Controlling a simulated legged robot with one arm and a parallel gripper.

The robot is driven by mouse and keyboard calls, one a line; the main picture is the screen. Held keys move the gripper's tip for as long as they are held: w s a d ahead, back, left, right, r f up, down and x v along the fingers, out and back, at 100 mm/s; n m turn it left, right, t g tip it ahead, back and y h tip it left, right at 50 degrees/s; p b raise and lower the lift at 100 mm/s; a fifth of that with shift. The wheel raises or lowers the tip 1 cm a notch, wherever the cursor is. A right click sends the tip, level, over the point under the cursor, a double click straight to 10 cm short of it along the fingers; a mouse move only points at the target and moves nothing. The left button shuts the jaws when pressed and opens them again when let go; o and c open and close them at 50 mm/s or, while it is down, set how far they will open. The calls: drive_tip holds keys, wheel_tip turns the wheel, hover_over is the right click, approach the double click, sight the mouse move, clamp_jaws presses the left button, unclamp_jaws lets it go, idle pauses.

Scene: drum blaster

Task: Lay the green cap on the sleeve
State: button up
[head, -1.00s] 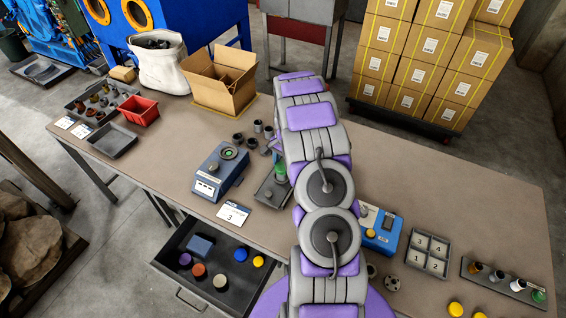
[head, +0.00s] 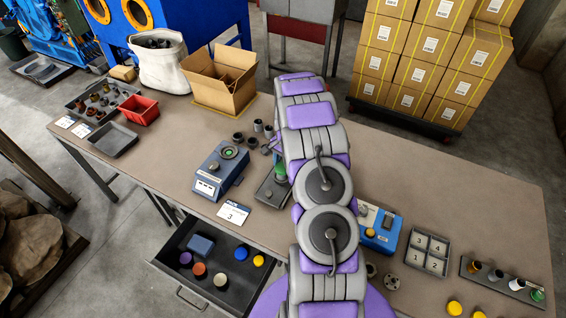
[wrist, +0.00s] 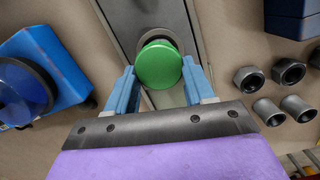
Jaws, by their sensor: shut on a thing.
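The green cap (wrist: 158,64) is a round, flat-topped disc between the two blue fingers of my gripper (wrist: 160,82) in the wrist view. My gripper is shut on it. In the head view the green piece (head: 280,170) shows beside my arm, above a grey metal fixture plate (head: 266,193). A dark grey round rim, likely the sleeve (wrist: 155,33), shows just beyond the cap on the plate in the wrist view. The cap covers most of it, and I cannot tell whether the two touch. My arm hides the gripper in the head view.
A blue device (head: 219,172) with a round top stands left of the fixture. Several grey rings and tubes (wrist: 289,71) lie to its right in the wrist view. An open drawer (head: 222,268) with coloured caps juts out in front. A blue box device (head: 381,229) stands to the right.

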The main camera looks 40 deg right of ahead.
idle(0.3)
drive_tip(key=o, duration=1.4)
drive_tip(key=shift+r, duration=0.1)
drive_tip(key=shift+r+p, duration=1)
drive_tip(key=shift+r, duration=1.9)
